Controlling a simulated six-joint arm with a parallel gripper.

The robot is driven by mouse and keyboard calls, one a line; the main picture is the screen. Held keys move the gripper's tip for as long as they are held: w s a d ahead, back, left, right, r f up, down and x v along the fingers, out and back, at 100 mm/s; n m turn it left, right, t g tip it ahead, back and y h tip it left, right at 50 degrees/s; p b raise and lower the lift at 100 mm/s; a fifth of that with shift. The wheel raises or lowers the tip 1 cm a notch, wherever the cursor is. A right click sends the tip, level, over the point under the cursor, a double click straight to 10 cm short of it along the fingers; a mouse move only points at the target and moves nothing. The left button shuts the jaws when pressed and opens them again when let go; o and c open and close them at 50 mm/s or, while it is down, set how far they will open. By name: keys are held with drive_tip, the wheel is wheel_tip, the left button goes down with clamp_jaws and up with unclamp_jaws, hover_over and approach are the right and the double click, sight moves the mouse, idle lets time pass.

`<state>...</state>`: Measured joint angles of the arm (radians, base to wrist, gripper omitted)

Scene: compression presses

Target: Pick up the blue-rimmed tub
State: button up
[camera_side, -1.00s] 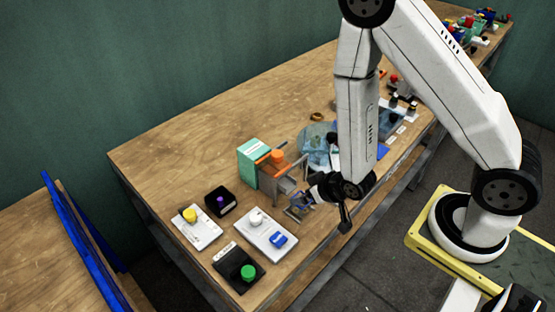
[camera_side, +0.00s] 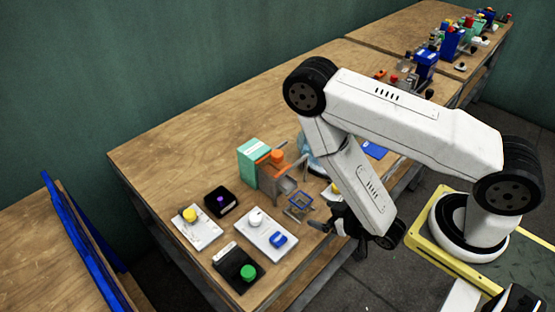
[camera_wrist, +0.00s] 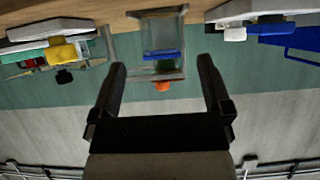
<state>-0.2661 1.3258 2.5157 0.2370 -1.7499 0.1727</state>
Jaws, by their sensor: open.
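The blue-rimmed tub (camera_side: 300,204) is a small clear box with a blue rim. It stands near the table's front edge, just in front of the press. My gripper (camera_side: 322,226) is open and empty, a short way to the front right of the tub and apart from it. In the wrist view the tub (camera_wrist: 160,38) shows ahead of my open fingers (camera_wrist: 162,70), roughly centred between them, with its blue edge towards me. Its contents cannot be told.
The teal and orange press (camera_side: 268,165) stands right behind the tub. Left are a white panel with a blue switch (camera_side: 278,240), a green-button panel (camera_side: 240,269), a yellow-knob panel (camera_side: 196,226) and a black box (camera_side: 220,202). The table's back left is clear.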

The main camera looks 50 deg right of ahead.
sight(308, 208)
drive_tip(key=shift+w, duration=0.1)
drive_tip(key=shift+x, duration=1.25)
drive_tip(key=shift+x, duration=2.6)
drive_tip(key=c, duration=1.3)
drive_tip(key=shift+r, duration=0.25)
drive_tip(key=shift+c, duration=0.2)
wheel_tip(308, 208, up, 10)
drive_tip(key=shift+f, duration=0.2)
